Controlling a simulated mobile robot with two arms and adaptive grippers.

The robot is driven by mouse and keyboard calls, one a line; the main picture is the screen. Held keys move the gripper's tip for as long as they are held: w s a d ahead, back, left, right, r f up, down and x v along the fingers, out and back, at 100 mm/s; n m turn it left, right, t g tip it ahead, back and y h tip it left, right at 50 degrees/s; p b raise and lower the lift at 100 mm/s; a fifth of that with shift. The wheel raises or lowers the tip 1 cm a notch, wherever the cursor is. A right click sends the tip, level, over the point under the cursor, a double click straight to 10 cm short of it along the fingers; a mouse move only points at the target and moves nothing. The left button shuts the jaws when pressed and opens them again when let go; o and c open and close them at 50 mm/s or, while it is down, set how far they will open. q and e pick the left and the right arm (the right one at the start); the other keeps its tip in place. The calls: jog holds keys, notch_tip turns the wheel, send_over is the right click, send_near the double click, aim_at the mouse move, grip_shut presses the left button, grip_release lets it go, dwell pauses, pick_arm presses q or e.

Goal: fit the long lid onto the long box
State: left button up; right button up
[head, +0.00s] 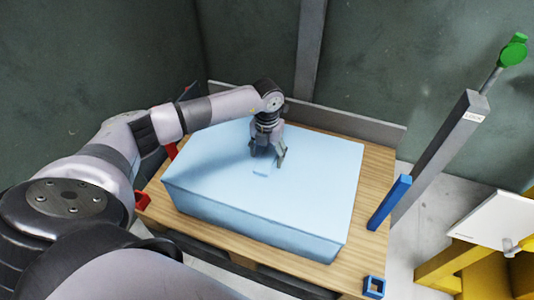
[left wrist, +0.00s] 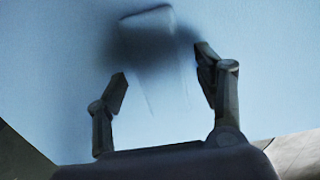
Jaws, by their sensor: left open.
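A large light blue block (head: 310,200) lies on the wooden table, with a flat top and straight sides. I take it for the long box and long lid, but I cannot tell the two apart; no clear seam shows. A small raised light blue tab (head: 262,171) stands on its top, and also shows in the left wrist view (left wrist: 147,22). My left gripper (head: 268,157) is open and empty, pointing down just above the top beside the tab. In the left wrist view its fingers (left wrist: 162,68) are spread, with the tab beyond them. My right gripper is not in view.
The wooden table (head: 378,165) has a grey back rail (head: 350,124). Red brackets (head: 142,200) stand at the left, a blue post (head: 389,202) and blue square bracket (head: 374,286) at the right. A grey lever (head: 440,150) with a green knob (head: 514,51) rises at the right.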

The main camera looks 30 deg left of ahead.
pick_arm(q)
notch_tip(320, 180, up, 12)
dwell(0.7)
dwell(0.4)
